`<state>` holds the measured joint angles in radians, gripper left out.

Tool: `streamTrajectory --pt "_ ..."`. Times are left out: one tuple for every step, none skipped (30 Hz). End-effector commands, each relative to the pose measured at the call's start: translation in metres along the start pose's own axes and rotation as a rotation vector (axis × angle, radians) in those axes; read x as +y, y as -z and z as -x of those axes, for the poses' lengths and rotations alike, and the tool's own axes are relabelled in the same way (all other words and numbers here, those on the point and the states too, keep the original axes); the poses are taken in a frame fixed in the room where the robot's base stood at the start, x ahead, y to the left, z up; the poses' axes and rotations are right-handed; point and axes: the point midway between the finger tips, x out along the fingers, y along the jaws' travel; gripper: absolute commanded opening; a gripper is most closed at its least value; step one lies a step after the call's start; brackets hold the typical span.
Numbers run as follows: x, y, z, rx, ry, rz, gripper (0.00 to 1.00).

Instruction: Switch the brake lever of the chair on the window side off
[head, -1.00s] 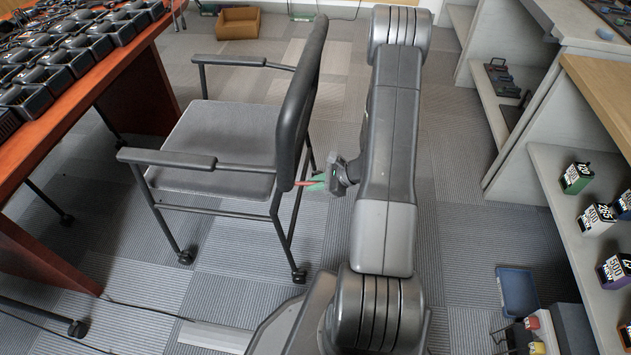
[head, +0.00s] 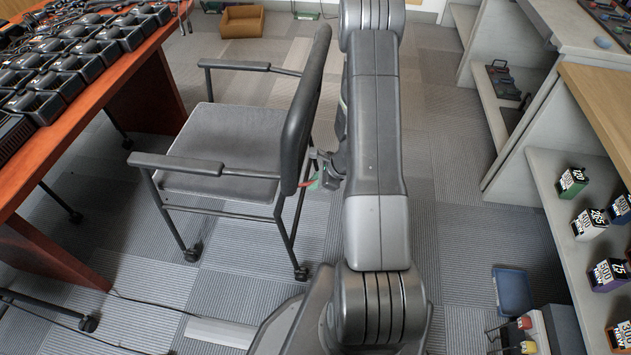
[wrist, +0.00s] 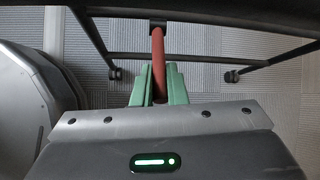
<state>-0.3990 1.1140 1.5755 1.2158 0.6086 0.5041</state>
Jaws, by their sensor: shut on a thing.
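The grey chair (head: 225,135) with a black frame and armrests stands beside the wooden desk, its backrest toward my arm. A red brake lever (wrist: 158,50) sticks out from the chair's rear frame in the wrist view. It also shows as a small red strip in the head view (head: 305,184), low behind the backrest. My gripper (wrist: 157,78) has green fingers, shut on the red lever, one on each side. In the head view my gripper (head: 318,181) is just right of the backrest, partly hidden by my arm.
The wooden desk (head: 130,80) with many black devices is at left. Shelves (head: 555,190) with small battery boxes stand at right. A blue bin (head: 513,291) is on the floor at lower right. Carpeted floor (head: 440,180) is open between my arm and the shelves.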

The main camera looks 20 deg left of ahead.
Motion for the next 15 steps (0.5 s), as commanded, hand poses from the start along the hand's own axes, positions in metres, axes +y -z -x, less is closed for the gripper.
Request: streamTrajectory --pt "-0.0008 -0.0002 0.0002 0.0 0.002 0.001 0.0" --pt "-0.0008 -0.0002 0.0002 0.0 0.002 0.001 0.0" --pt "-0.0009 -0.0003 0.0002 0.0 0.002 0.001 0.0" --pt "-0.0009 -0.0003 0.0002 0.0 0.002 0.002 0.18" --pt "-0.0009 -0.0003 0.0002 0.0 0.002 0.002 0.24" --pt "-0.0008 -0.0003 0.0002 0.0 0.002 0.002 0.32" --pt "-0.0007 -0.0003 0.0002 0.0 0.001 0.001 0.34" --pt "-0.0006 -0.0003 0.0001 0.0 0.001 0.001 0.34" --pt "-0.0006 -0.0003 0.0001 0.0 0.001 0.001 0.34" --pt "-0.0005 -0.0003 0.0001 0.0 0.001 0.001 0.34" --pt "-0.0005 -0.0002 0.0001 0.0 0.001 0.001 0.34" --pt "-0.0004 -0.0002 0.0001 0.0 0.001 0.001 0.34" --pt "-0.0004 -0.0002 0.0001 0.0 0.001 0.001 0.34" --pt "-0.0004 -0.0002 0.0002 0.0 0.001 0.001 0.34" --pt "-0.0004 -0.0003 0.0009 0.0 0.001 0.001 0.34"
